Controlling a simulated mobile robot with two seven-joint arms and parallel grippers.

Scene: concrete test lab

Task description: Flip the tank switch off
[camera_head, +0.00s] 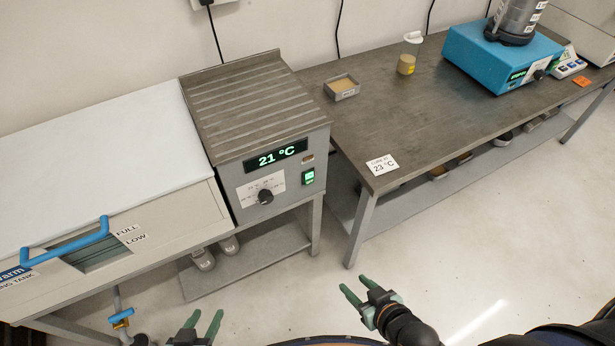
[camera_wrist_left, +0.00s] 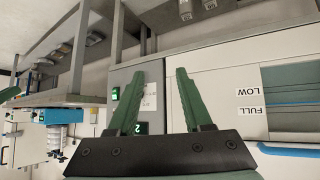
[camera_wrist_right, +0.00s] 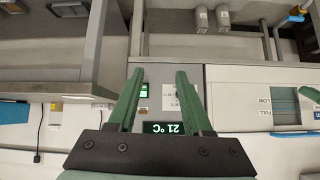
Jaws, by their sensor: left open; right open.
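The tank switch (camera_head: 308,177) is a small rocker lit green on the front of the grey control box (camera_head: 222,184), right of the dial and below the 21 °C display. It also shows lit in the left wrist view (camera_wrist_left: 115,94) and in the right wrist view (camera_wrist_right: 144,90). My left gripper (camera_head: 204,318) is open and empty at the bottom of the head view, well short of the box. My right gripper (camera_head: 354,287) is open and empty over the floor, right of and below the switch, apart from it. The exact rocker position is too small to tell.
The tank (camera_head: 95,150) with a white lid and blue handle (camera_head: 78,242) stands left of the box. A metal table (camera_head: 400,100) stands to the right, with a 23 °C card (camera_head: 382,164) at its near corner. The floor before the box is clear.

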